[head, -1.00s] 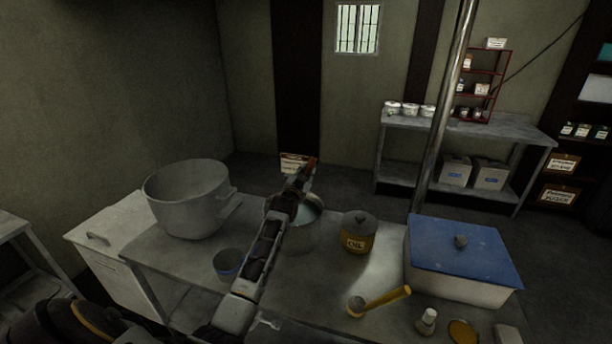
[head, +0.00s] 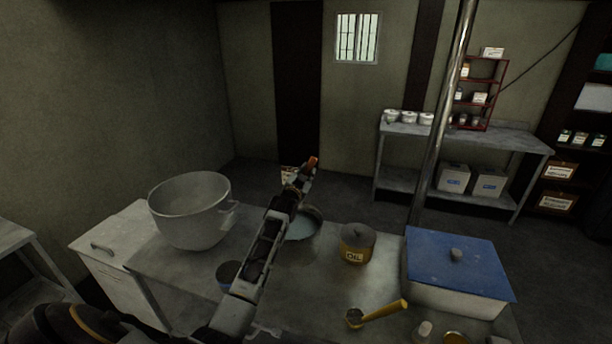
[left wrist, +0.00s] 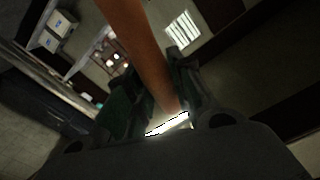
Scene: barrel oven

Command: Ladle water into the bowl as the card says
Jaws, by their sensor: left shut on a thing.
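My left gripper (head: 298,182) is shut on an orange-brown handle (head: 312,162). The handle also shows large between the fingers in the left wrist view (left wrist: 142,55). Its far end is not visible, so I cannot tell what tool it belongs to. A large grey vessel (head: 188,215) with a side handle stands at the table's left. A pale card (head: 287,172) is partly hidden behind the gripper; its writing is unreadable. My right gripper is not in view.
A small blue-rimmed cup (head: 227,270) stands left of my arm. To the right are an oil jar (head: 357,245), a yellow-handled scoop (head: 378,312) lying down, and a blue-lidded box (head: 458,265). Small items crowd the front right. Bare table (head: 315,278) lies between cup and scoop.

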